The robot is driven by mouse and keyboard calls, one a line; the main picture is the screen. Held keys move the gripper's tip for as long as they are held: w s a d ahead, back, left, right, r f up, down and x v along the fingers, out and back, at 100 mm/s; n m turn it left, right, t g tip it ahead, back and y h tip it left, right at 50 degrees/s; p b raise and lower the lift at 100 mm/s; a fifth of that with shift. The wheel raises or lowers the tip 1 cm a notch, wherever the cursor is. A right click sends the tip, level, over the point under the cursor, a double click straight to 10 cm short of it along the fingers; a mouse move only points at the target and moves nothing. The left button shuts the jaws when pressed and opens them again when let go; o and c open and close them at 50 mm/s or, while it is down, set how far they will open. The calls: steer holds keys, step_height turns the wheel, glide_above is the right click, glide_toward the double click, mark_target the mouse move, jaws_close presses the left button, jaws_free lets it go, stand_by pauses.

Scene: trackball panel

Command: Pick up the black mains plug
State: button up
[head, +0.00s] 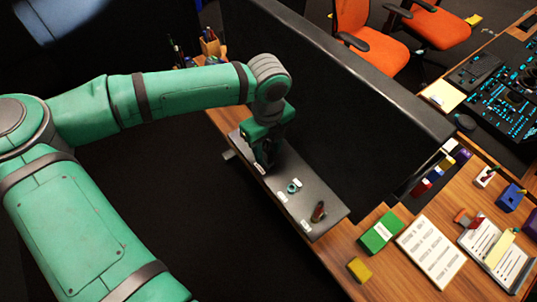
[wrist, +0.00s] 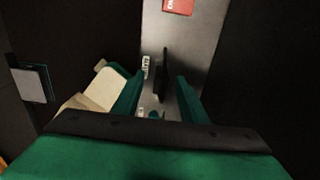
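My gripper (head: 265,158) is low over the left end of a grey panel strip (head: 335,207) in the head view. In the wrist view my gripper (wrist: 160,98) has its two green fingers apart. A thin black upright thing (wrist: 163,70), seemingly the black mains plug, shows between and beyond the fingertips, with gaps on both sides. I cannot tell its full shape. In the head view the plug cannot be made out from the dark gripper.
On the strip are a teal ring-shaped thing (head: 293,187), a dark red-brown thing (head: 318,211) and white labels. A tall dark divider (head: 330,90) stands close behind. A green box (head: 380,231) and yellow block (head: 359,269) lie on the wooden desk.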

steer(key=shift+f, duration=0.45)
steer(key=shift+w, duration=0.1)
jaws_close()
steer(key=shift+r, duration=0.15)
steer(key=shift+r, duration=0.65)
steer(key=s+a+r, duration=0.3)
steer(key=s+r, duration=0.2)
steer(key=s, duration=0.1)
steer(key=s+a+r, duration=0.2)
steer(key=s+r, duration=0.4)
steer(key=s, duration=0.1)
steer(key=shift+a+r, duration=0.2)
steer(key=shift+a, duration=0.2)
steer(key=shift+d, duration=0.1)
